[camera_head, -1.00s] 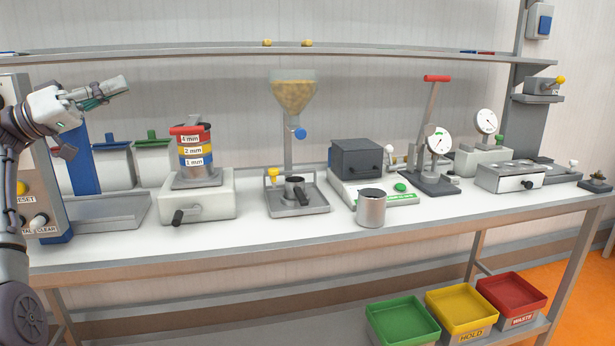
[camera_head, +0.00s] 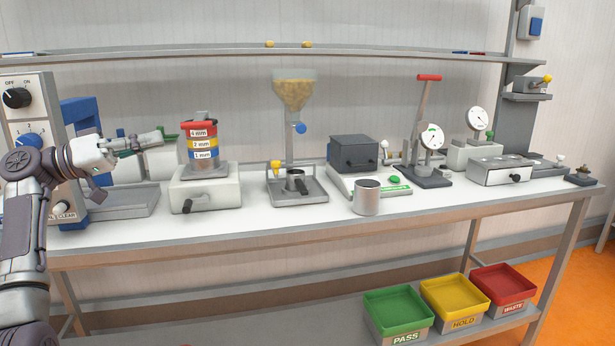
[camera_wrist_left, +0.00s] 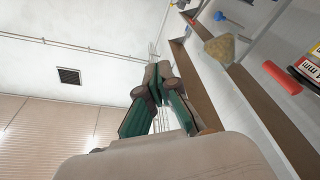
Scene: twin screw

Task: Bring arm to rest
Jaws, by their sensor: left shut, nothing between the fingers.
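My left gripper (camera_head: 150,142) is at the left of the head view, above the bench (camera_head: 250,229) and in front of the grey wall. It points right, towards the sieve stack (camera_head: 205,147), and stays apart from it. In the left wrist view its green-padded fingers (camera_wrist_left: 160,108) are together with nothing between them. My left arm comes in from the lower left. It hides part of the control panel (camera_head: 28,112). My right gripper is not in view.
A hopper (camera_head: 294,93), a dark box on a scale (camera_head: 355,153), a metal cup (camera_head: 367,197) and a press with a red handle (camera_head: 429,78) stand along the bench. Green (camera_head: 398,304), yellow and red bins sit on the lower shelf. The front strip of the bench is clear.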

